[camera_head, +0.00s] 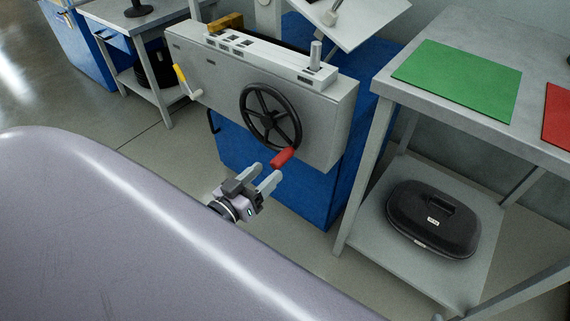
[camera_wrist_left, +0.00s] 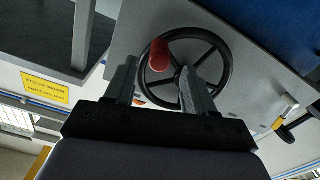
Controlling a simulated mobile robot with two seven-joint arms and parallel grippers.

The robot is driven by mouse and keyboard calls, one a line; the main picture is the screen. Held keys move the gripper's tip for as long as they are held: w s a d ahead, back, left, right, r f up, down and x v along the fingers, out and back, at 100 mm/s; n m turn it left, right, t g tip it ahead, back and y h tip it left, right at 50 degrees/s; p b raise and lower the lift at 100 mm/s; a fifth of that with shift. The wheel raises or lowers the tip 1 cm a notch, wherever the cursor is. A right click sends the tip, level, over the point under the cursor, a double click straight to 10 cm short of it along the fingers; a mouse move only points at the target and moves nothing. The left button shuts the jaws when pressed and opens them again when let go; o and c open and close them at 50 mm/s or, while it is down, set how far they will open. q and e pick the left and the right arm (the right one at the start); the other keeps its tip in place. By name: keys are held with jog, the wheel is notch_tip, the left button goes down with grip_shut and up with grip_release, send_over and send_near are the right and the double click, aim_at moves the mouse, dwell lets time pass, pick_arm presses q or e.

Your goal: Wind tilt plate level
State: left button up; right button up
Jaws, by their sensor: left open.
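A grey machine box (camera_head: 330,110) carries a black spoked handwheel (camera_head: 270,116) on its front face. A red handle (camera_head: 283,157) sticks out from the wheel's lower rim. A tilted light plate (camera_head: 345,20) stands above the box at the back. My left gripper (camera_head: 268,173) is open just below and in front of the red handle, with its fingers pointing at it. In the left wrist view the red handle (camera_wrist_left: 159,55) shows between and beyond the two open fingers (camera_wrist_left: 157,80), with the handwheel (camera_wrist_left: 226,62) behind. Contact cannot be told. My right gripper is not in view.
A small crank with a yellow grip (camera_head: 181,77) is on the box's left end. A metal table (camera_head: 385,85) at right holds a green mat (camera_head: 457,79) and a red mat (camera_head: 558,115). A black case (camera_head: 433,218) lies on its lower shelf.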

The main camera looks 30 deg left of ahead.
aim_at(273, 166)
pick_arm(q)
jog(key=shift+w+d+b, duration=0.15)
jog(key=shift+w+b, duration=0.25)
jog(key=shift+w, duration=1.3)
jog(key=shift+w+d+b, duration=0.1)
jog(key=shift+w+b, duration=0.3)
jog(key=shift+w, duration=1.3)
jog(key=shift+r, duration=0.1)
grip_shut()
